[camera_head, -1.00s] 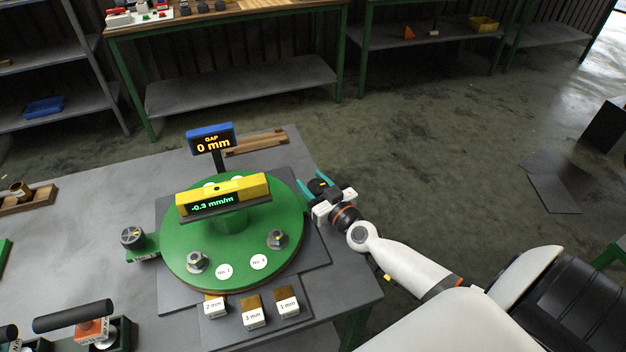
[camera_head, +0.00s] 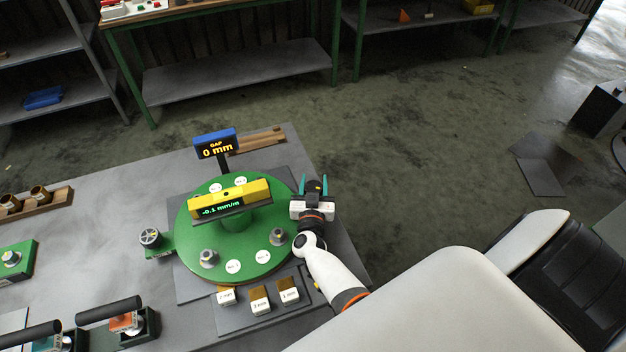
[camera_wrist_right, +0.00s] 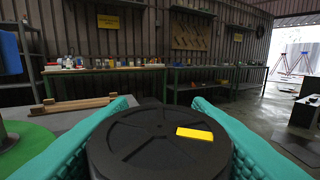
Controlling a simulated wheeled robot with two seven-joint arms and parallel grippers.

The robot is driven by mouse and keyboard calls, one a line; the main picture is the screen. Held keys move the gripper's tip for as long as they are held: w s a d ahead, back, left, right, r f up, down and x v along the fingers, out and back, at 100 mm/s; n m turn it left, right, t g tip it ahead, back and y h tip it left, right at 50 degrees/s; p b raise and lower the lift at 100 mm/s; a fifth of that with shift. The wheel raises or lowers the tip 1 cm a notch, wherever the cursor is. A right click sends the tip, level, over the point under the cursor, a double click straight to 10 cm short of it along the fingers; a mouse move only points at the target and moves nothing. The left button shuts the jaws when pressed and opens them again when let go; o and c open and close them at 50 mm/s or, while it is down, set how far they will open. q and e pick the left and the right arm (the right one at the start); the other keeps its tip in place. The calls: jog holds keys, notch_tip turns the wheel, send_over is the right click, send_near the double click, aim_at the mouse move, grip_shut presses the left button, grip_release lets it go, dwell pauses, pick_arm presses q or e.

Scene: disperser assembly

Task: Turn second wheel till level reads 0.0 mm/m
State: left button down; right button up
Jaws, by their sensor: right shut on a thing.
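The yellow level (camera_head: 229,197) lies across the top of the round green disc (camera_head: 230,263) and its display reads -0.1 mm/m. My right gripper (camera_head: 314,187) is at the disc's right side. In the right wrist view its teal fingers are shut on a black wheel (camera_wrist_right: 150,142) with a yellow mark (camera_wrist_right: 195,134) on top. The blue gap display (camera_head: 215,143) behind the disc reads 0 mm. My left gripper is not in view.
Three labelled gauge blocks (camera_head: 260,300) stand on the dark plate in front of the disc. Black-handled tools (camera_head: 120,318) sit at the table's lower left. A wooden piece (camera_head: 258,140) lies behind the disc.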

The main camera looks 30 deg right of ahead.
jog(key=shift+m+g+h, duration=0.3)
jog(key=shift+h, duration=0.1)
jog(key=o, duration=1)
